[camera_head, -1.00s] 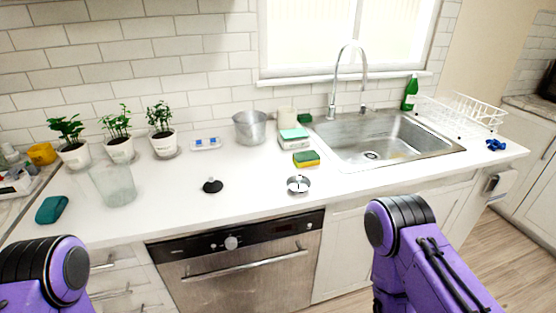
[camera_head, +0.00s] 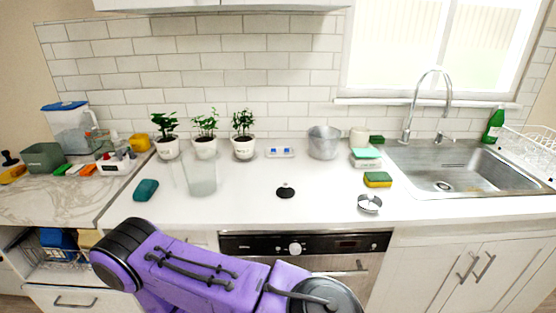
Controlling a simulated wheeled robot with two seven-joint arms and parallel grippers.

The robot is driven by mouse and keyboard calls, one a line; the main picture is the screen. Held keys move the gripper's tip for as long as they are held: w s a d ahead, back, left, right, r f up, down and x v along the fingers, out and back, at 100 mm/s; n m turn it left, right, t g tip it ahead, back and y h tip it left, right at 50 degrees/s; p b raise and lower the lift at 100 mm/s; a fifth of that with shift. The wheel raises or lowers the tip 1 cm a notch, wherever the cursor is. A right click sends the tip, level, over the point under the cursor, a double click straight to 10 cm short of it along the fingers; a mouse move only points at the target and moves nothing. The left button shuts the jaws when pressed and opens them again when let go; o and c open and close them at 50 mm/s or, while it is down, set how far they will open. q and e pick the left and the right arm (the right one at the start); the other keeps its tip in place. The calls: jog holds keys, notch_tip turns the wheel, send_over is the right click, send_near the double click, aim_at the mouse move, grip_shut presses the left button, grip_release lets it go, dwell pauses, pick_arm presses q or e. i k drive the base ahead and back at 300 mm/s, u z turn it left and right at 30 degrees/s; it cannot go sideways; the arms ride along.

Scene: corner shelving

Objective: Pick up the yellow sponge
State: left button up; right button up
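The yellow sponge (camera_head: 378,180) has a dark green top layer and lies on the white counter in front of the sink's left end. A stack of pale green and white blocks (camera_head: 366,157) is just behind it, and a small round metal strainer (camera_head: 370,203) is in front of it. One purple arm of mine crosses the bottom of the view, below the counter's front edge. Neither gripper's fingers show, and nothing touches the sponge.
The sink (camera_head: 460,170) with its faucet (camera_head: 430,100) is right of the sponge. A metal pot (camera_head: 323,142), a black stopper (camera_head: 285,191), a clear glass vase (camera_head: 201,175) and potted plants (camera_head: 205,146) stand to the left. The counter's middle is mostly clear.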

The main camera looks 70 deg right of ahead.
aim_at(372, 179)
jog(key=u, duration=0.7)
jog(key=k, duration=2.35)
jog(key=z, duration=1.25)
